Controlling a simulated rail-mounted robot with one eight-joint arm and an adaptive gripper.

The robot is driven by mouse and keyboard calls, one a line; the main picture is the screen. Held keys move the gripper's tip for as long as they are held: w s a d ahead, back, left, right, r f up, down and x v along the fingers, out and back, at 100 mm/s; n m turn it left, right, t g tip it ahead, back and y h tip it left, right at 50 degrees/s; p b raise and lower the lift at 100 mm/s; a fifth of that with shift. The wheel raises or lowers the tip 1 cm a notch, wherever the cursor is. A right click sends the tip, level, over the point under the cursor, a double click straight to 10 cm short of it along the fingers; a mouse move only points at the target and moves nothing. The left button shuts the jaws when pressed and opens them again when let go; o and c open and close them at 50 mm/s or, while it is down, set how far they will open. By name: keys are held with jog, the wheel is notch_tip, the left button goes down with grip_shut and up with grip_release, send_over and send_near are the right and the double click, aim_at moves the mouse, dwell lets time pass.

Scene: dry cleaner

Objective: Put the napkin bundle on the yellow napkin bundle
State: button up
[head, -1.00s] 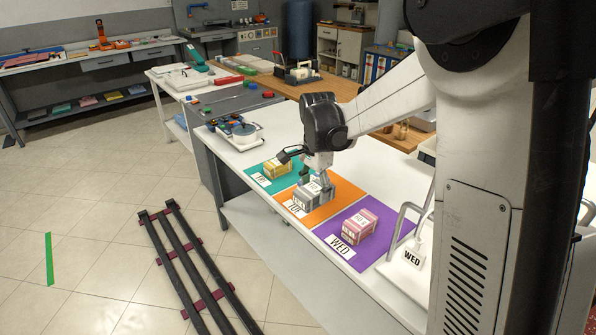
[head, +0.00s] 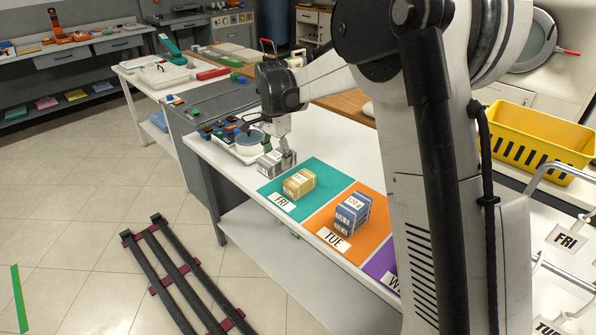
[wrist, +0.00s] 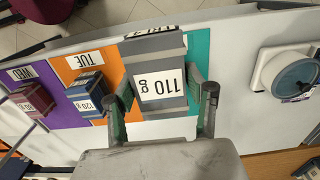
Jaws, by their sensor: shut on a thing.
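My gripper (head: 276,152) is shut on a grey napkin bundle (head: 270,163) and holds it by the far-left edge of the teal FRI mat (head: 328,173). In the wrist view the grey bundle (wrist: 155,50) sits between the fingers (wrist: 163,98), its white label reading 110 g. The yellow napkin bundle (head: 299,183) lies on the teal mat, to the right of and nearer than the held bundle in the head view. The two look apart there. In the wrist view the held bundle covers most of the teal mat (wrist: 200,55), and the yellow bundle is hidden.
A blue bundle (head: 352,213) lies on the orange TUE mat (head: 322,222). A pink bundle (wrist: 33,98) is on the purple mat (wrist: 62,112). A yellow basket (head: 540,140) is at the right.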

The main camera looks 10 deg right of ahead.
jog(key=w+d+f, duration=0.4)
jog(key=d, duration=0.1)
jog(key=w+d+f, duration=0.2)
jog(key=d, duration=0.1)
jog(key=shift+w+d+f, duration=0.25)
jog(key=shift+w, duration=0.15)
jog(key=shift+f, duration=2.05)
jog(key=shift+f, duration=0.1)
jog(key=o, duration=1.2)
